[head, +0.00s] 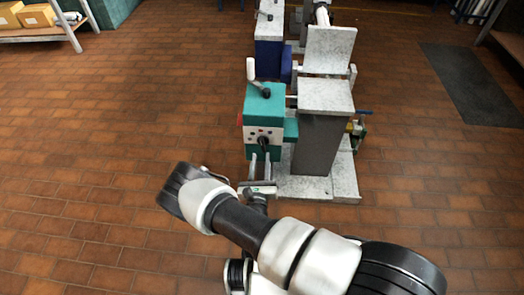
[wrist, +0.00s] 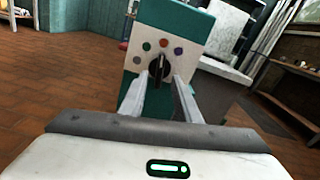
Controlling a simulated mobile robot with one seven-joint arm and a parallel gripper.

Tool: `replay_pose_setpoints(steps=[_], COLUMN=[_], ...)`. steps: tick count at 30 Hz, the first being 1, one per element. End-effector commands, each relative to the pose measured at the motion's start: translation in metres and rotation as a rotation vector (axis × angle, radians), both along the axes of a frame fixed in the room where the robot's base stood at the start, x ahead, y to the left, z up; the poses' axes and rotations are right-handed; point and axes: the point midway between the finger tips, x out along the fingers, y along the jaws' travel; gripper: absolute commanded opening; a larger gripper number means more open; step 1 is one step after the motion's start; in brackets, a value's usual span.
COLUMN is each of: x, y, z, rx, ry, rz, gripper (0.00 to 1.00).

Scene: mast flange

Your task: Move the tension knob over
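The tension knob (wrist: 159,67) is a black round dial with an upright grip bar, on the white front plate of a teal box (wrist: 178,17). Several coloured dots arc around it. In the head view the knob (head: 263,143) faces my arm, low on the teal box (head: 264,104). My gripper (wrist: 161,80) is open. Its two pale fingers point at the plate, one on each side of the knob, with a gap between them. Whether the fingertips touch the knob cannot be told. In the head view my gripper (head: 264,158) is just in front of the plate.
A lever with a white handle (head: 252,70) stands on top of the teal box. A grey machine column (head: 319,140) stands close on the right, on a pale base plate. A shelf with cardboard boxes (head: 36,16) is far left. The brick floor left is clear.

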Motion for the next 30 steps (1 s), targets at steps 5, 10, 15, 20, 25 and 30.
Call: replay_pose_setpoints(steps=[5,10,15,20,25,30], x=[0.033,0.050,0.055,0.055,0.055,0.055], y=[-0.001,-0.002,-0.002,-0.002,-0.002,-0.002], z=[-0.001,-0.001,0.000,0.000,0.000,0.000], rx=[0.003,0.001,0.001,0.001,0.001,0.001], ry=[-0.001,0.000,0.000,0.000,0.000,0.000], rz=[-0.002,-0.001,-0.001,-0.001,-0.001,-0.001], gripper=[0.30,0.30,0.30,0.30,0.08,0.00])
